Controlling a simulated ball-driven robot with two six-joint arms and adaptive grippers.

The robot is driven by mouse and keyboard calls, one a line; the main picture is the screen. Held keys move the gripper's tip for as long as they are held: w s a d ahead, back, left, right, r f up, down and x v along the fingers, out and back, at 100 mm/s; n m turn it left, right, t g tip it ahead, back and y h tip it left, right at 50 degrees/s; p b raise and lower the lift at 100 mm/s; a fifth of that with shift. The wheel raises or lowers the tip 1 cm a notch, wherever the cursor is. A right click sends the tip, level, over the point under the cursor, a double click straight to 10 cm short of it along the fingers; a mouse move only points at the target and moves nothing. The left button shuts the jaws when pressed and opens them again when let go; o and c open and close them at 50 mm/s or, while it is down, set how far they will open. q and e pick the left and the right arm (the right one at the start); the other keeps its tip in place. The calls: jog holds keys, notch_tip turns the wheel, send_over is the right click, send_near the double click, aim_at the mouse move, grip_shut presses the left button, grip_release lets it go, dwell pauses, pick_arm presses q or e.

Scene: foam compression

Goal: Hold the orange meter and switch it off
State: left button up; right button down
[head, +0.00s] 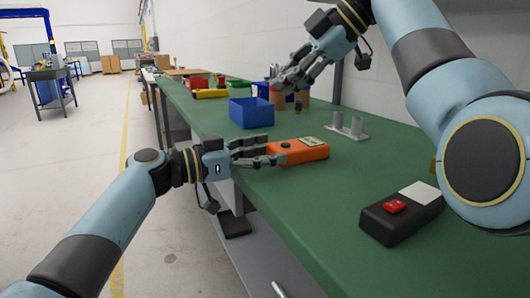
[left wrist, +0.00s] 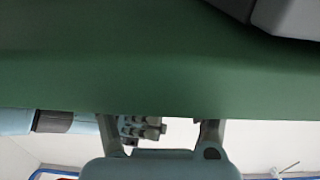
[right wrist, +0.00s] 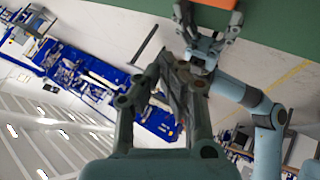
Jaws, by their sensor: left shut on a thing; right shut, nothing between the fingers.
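The orange meter (head: 312,152) lies on the green bench top near its left edge in the head view, with a pale display and a dark round knob on its upper face. My left gripper (head: 270,151) is shut on the meter's left end. My right gripper (head: 283,84) is shut and empty, in the air above the bench and behind the meter. In the right wrist view its closed fingers (right wrist: 180,78) fill the middle. A bit of the orange meter (right wrist: 222,3) shows at the top edge there, beside my left gripper (right wrist: 208,32). The left wrist view does not show the meter clearly.
A black box with a red switch (head: 396,207) stands at the front right of the green bench (head: 300,205). A grey two-post fixture (head: 347,126) and a blue bin (head: 250,113) stand behind the meter. The bench between meter and black box is clear.

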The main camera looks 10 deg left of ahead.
aim_at(285, 145)
jog(key=shift+f, duration=4.35)
jog(key=shift+f, duration=0.4)
jog(key=shift+f, duration=0.15)
jog(key=shift+r, duration=0.6)
jog(key=shift+r, duration=0.1)
notch_tip(285, 145, up, 6)
jog(key=shift+f, duration=0.1)
